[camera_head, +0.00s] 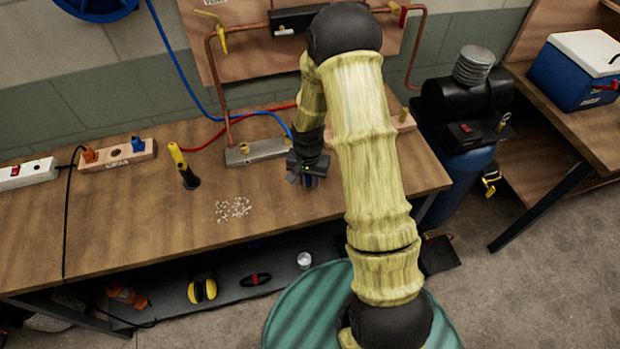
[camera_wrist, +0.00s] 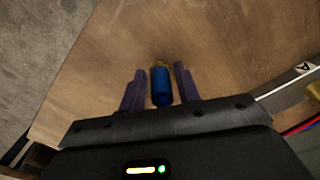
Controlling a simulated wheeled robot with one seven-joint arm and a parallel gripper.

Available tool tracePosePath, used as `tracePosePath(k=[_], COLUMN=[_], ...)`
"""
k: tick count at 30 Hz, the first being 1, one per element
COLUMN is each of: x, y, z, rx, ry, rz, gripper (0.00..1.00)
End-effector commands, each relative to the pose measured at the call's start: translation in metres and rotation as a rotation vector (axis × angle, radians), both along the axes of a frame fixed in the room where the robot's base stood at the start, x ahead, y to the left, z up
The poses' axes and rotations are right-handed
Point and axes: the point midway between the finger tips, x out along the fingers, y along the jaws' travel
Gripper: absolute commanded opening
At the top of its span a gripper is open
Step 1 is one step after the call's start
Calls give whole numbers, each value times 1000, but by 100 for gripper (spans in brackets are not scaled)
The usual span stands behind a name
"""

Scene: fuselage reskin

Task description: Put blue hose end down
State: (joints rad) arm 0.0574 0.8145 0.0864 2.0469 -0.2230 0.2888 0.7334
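The blue hose (camera_head: 185,78) runs down from the reel and passes behind my gripper. The hose end is not clear there.
A grey metal manifold block (camera_head: 257,152) with copper pipes stands just behind my gripper. A red hose (camera_head: 205,145) reaches it. White bits (camera_head: 233,208), a yellow-black tool (camera_head: 184,167) and a wooden block with plugs (camera_head: 117,155) lie left. A black compressor (camera_head: 465,100) stands right.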

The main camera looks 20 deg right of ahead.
Motion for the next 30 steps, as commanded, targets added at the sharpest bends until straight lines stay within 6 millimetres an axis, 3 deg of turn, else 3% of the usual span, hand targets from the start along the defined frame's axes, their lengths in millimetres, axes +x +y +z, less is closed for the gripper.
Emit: tracePosePath(k=[16, 30], x=[1, 1], y=[-4, -3], z=[11, 83], rx=[0, 0], ry=[-4, -6], rz=[-8, -7], gripper=[45, 45])
